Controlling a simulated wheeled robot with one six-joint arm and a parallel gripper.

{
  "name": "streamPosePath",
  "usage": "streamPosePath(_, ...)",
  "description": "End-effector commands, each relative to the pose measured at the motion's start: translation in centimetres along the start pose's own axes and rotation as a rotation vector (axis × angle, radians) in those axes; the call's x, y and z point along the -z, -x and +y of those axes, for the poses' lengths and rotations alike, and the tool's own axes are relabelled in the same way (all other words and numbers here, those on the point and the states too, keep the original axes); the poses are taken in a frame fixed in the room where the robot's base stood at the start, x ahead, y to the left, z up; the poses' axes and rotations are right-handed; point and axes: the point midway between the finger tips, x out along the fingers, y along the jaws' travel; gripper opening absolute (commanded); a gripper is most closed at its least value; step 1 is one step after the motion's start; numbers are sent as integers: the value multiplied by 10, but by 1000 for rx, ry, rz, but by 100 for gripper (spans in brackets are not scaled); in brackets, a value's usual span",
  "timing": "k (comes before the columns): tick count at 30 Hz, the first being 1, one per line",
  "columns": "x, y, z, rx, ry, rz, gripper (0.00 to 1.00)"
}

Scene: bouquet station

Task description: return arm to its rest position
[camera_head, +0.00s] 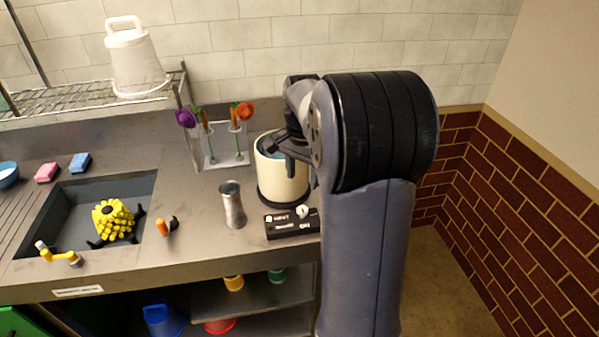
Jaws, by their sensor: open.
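My gripper (282,150) is at the end of my raised arm, which fills the middle right of the view. Its dark fingers point down and left, over the front of a cream cylindrical pot (283,182) on a black base. The fingers look apart and I see nothing held between them. The arm hides part of the gripper and the right side of the pot. I cannot tell whether the fingers touch the pot.
A flower rack (226,160), a grey metal cup (232,206) and a black control box (291,223) stand close by. A sink (70,205) holds a yellow flower-like thing (113,219). A wire shelf (95,98) carries a white bucket (136,62). Brick wall stands at right.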

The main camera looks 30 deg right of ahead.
Motion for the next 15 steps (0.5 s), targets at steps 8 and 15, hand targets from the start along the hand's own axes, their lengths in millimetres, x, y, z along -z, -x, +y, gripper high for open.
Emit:
streamPosePath(8, 0, -23, 0, -3, 0, -3, 50)
streamPosePath(15, -1, -69, 1, -4, 0, -5, 50)
